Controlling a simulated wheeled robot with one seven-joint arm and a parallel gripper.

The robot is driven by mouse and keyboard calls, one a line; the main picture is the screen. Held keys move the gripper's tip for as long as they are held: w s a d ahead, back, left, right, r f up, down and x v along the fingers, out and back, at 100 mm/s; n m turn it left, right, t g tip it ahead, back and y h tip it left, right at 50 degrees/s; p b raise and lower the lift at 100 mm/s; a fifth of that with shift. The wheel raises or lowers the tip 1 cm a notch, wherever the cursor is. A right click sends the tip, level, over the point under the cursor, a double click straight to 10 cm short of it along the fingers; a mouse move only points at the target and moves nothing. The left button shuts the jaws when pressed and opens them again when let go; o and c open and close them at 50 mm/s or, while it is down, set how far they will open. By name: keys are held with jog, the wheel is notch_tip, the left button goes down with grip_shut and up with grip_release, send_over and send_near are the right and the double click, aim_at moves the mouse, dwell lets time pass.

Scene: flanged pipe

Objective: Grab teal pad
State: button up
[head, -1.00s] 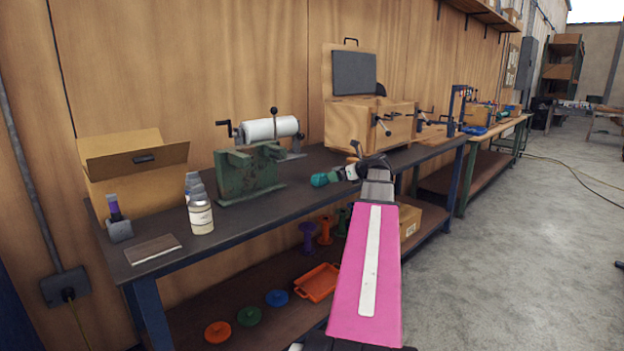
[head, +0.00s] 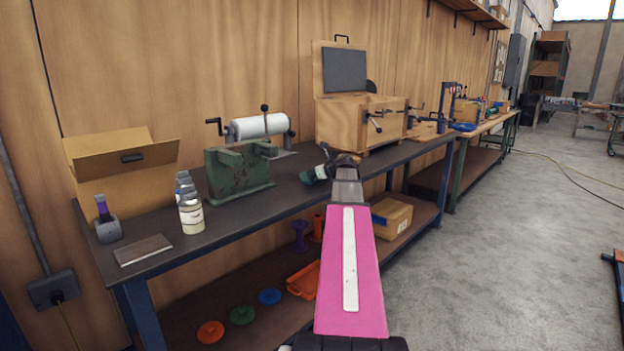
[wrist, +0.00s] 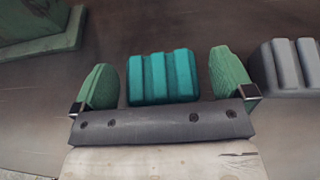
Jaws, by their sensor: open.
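The teal pad (wrist: 163,77) is a small ribbed block on the dark bench top, in the middle of the wrist view. My gripper (wrist: 162,82) is open, with one green finger on each side of the pad. A gap shows between the pad and each finger, and the gap on the right looks about as small as the one on the left. In the head view my gripper (head: 318,172) is over the bench, right of the green vise, and the pad cannot be told apart there.
A grey ribbed block (wrist: 287,66) lies just right of my right finger. The green vise (head: 240,172) stands to the left, and a wooden box (head: 358,125) stands behind. Bottles (head: 190,212) and an open carton (head: 120,175) are farther left on the bench (head: 255,207).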

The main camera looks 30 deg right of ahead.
jog(key=shift+w+a+f, duration=0.1)
jog(key=shift+w, duration=0.2)
jog(key=c, duration=0.9)
